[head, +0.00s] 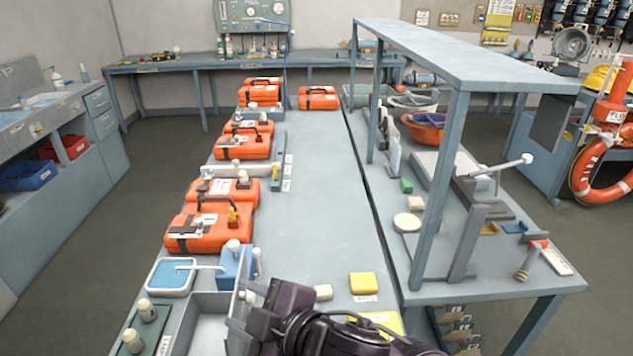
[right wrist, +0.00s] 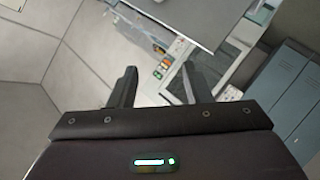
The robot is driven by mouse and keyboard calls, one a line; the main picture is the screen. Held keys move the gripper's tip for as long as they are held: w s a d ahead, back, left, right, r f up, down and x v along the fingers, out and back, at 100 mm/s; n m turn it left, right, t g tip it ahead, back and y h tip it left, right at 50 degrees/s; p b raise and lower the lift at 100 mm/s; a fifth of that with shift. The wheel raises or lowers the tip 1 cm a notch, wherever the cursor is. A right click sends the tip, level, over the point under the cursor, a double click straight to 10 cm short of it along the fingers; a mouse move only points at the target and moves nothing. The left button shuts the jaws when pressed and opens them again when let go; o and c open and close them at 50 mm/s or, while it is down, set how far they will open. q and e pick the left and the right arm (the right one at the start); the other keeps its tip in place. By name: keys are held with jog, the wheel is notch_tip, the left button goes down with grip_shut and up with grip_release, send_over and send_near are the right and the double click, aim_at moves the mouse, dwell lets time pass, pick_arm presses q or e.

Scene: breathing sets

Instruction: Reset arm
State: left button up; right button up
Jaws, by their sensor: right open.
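My right gripper (head: 258,318) is at the bottom centre of the head view, over the near end of the long grey table, its dark arm coming in from the lower right. In the right wrist view its two dark fingers (right wrist: 158,85) stand apart with nothing between them. Its fingertips are hard to make out in the head view. It is close to the grey tray (head: 200,332) and the blue box (head: 234,265); I cannot tell whether it touches them. My left gripper is not in view.
Several orange cases (head: 207,228) line the table's left side. A yellow block (head: 363,283) lies right of my gripper. A grey shelf frame (head: 455,55) stands over the right-hand table. The middle of the long table is clear. Lockers (right wrist: 290,95) show in the right wrist view.

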jog(key=w+d+f+m+t+h, duration=0.1)
jog(key=d+f+m+h, duration=0.15)
jog(key=d+m, duration=0.2)
jog(key=w+d+f+m+h, duration=0.2)
jog(key=d+f+m, duration=0.1)
jog(key=d, duration=0.2)
jog(key=s+d+f+m+g+h, duration=0.3)
jog(key=s+d+f+m, duration=0.3)
jog(key=d, duration=0.4)
jog(key=s+d+f+m+g+h, duration=0.35)
jog(key=s+d+f, duration=0.25)
jog(key=d+f, duration=0.3)
notch_tip(320, 180, down, 26)
jog(key=s+d, duration=0.1)
jog(key=s+d+f+g, duration=0.1)
jog(key=s+d+f, duration=0.1)
jog(key=s+f, duration=0.8)
jog(key=s+d+f+g, duration=0.1)
jog(key=s+f, duration=0.9)
jog(key=shift+s+d+f+n, duration=0.3)
jog(key=shift+s+d+f, duration=0.05)
jog(key=shift+s, duration=0.05)
